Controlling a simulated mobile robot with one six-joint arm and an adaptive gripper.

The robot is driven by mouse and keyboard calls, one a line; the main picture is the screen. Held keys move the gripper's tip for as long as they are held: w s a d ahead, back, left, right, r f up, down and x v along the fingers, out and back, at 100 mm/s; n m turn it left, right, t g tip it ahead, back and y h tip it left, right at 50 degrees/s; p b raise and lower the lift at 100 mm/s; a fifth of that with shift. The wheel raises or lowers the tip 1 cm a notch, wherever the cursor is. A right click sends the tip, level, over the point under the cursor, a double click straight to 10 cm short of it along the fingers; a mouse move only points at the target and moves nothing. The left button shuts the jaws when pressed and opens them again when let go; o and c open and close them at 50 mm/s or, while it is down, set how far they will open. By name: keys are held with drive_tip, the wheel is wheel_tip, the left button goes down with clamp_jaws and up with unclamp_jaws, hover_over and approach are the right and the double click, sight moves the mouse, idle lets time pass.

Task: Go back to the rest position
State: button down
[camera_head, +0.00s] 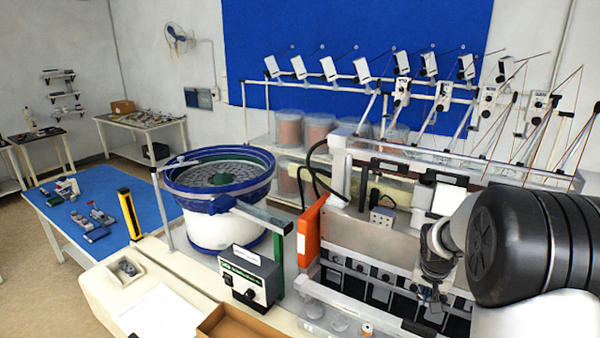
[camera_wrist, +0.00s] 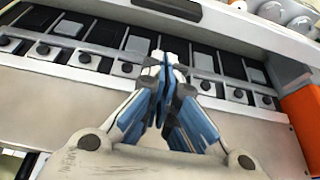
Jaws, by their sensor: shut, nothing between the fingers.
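My gripper (camera_wrist: 165,75) shows in the middle of the wrist view with its blue-padded fingers shut and nothing between them. It points toward a row of dark slots with black knobs (camera_wrist: 125,68) on a machine front. In the head view my gripper (camera_head: 432,300) is at the lower right, in front of the same slotted machine (camera_head: 375,240). My arm comes in from the right edge and hides part of the machine. The fingertips are small and partly lost against the dark slots there.
A blue-rimmed bowl feeder (camera_head: 222,222) stands left of the machine, with a control box (camera_head: 250,277) in front. An orange panel (camera_head: 311,232) stands between feeder and machine. A cardboard tray (camera_head: 235,325) lies at the front edge. A blue-topped table (camera_head: 95,210) is at left.

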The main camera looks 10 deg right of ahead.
drive_tip(key=s+a+r+n+y+b, duration=0.1)
drive_tip(key=s+a+r+n+b, duration=0.2)
drive_tip(key=s+a+b, duration=0.85)
drive_tip(key=s+a+f+n+y+b, duration=0.1)
drive_tip(key=s+a+f+n+b, duration=0.1)
drive_tip(key=s+a, duration=0.4)
drive_tip(key=s+a+f+n+b, duration=0.2)
drive_tip(key=s+a+f+b, duration=0.3)
drive_tip(key=s, duration=0.8)
drive_tip(key=shift+a+f+t+y, duration=0.4)
drive_tip(key=shift+a+f, duration=0.05)
drive_tip(key=shift+a, duration=0.1)
